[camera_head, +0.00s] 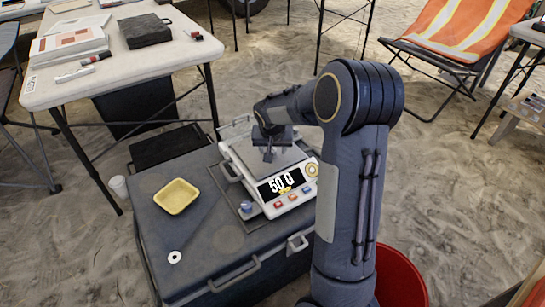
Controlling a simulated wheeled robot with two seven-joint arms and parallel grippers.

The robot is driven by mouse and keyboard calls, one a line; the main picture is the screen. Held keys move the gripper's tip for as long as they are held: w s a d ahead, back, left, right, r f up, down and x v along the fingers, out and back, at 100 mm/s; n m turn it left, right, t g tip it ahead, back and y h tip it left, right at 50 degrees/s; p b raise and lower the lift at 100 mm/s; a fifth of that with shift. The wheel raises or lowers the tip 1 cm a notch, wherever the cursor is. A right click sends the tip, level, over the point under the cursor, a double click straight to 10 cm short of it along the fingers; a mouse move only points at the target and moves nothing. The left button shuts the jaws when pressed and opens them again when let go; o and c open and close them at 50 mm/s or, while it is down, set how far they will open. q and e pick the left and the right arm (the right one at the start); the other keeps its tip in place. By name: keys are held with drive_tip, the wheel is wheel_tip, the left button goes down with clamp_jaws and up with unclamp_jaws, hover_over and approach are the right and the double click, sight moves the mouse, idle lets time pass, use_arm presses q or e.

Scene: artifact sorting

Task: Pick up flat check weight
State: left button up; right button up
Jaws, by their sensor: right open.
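A small pale flat disc with a dark centre (174,257) lies on the front left of the grey case lid; I cannot tell for sure whether it is the check weight. A digital scale (294,200) with a large "50 G" reading stands on the right of the lid. A round gold-and-white piece (312,170) shows at the scale's right edge. My right gripper (268,155) is open and points down over the scale's plate. The gripper hides part of the plate, and no held object is clear. My left gripper is out of view.
A yellow tray (176,196) sits on the grey case (215,265). A small blue-topped item (246,207) stands by the scale's left front corner. A red bucket (400,278) is behind my arm. A white table (130,62) with books and a dark box stands back left.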

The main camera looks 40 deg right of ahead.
drive_tip(key=shift+f, duration=0.15)
drive_tip(key=shift+c, duration=0.2)
clamp_jaws()
